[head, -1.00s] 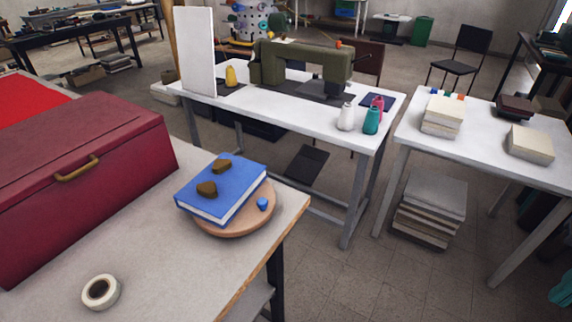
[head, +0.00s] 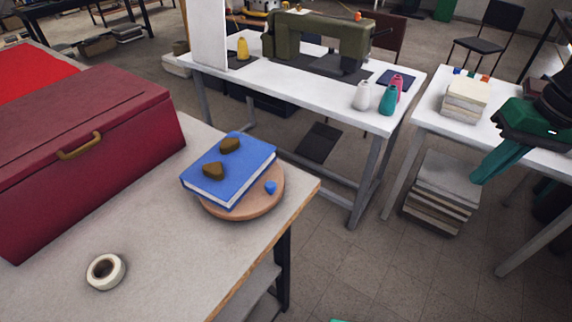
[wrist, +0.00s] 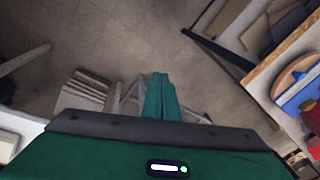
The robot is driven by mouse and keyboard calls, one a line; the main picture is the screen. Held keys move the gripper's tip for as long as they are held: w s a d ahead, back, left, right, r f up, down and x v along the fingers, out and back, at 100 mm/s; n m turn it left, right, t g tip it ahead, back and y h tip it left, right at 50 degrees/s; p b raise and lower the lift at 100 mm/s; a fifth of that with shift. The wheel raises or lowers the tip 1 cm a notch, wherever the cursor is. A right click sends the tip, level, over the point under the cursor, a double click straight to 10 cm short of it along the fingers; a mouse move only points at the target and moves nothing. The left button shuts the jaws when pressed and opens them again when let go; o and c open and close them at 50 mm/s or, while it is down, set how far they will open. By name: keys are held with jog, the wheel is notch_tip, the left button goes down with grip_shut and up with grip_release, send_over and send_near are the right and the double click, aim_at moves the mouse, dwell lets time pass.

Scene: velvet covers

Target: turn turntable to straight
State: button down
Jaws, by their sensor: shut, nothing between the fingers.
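The round wooden turntable (head: 243,209) stands near the right corner of the workbench. A blue book (head: 228,180) lies on it, overhanging its left side, with two brown lumps (head: 214,170) on top. A small blue knob (head: 271,187) shows on the turntable's right part. My gripper (head: 478,180) is green, shut and empty, in the air at the right of the head view, well away from the turntable. In the wrist view its fingers (wrist: 160,80) are together above the floor. The turntable (wrist: 292,75) and book (wrist: 303,92) show at that view's right edge.
A dark red chest (head: 85,150) and a white tape roll (head: 106,271) are on the workbench (head: 160,245). A white table with a sewing machine (head: 320,42) stands behind. Stacked books (head: 440,195) are under the right table. Open floor lies between.

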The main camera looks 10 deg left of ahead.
jog(key=w+a+r+n+g+y, duration=0.1)
jog(key=w+a+r+n+y, duration=0.3)
jog(key=a, duration=0.8)
jog(key=w+a+n+g+h, duration=0.1)
jog(key=a+n, duration=0.5)
jog(key=a, duration=0.6)
jog(key=s+a+n+g+y, duration=0.1)
jog(key=s+a+n+g, duration=0.15)
jog(key=a, duration=0.55)
jog(key=shift+n+t, duration=0.25)
jog(key=x, duration=0.8)
jog(key=shift+a+f, duration=0.1)
jog(key=shift+f, duration=0.25)
jog(key=s, duration=0.1)
jog(key=s+a, duration=0.1)
jog(key=shift+s+a+f, duration=0.15)
jog(key=shift+s+f, duration=0.1)
jog(key=shift+s, duration=0.15)
jog(key=shift+s+a+f, duration=0.1)
jog(key=shift+s+a, duration=0.1)
jog(key=shift+s, duration=0.15)
jog(key=shift+s, duration=0.1)
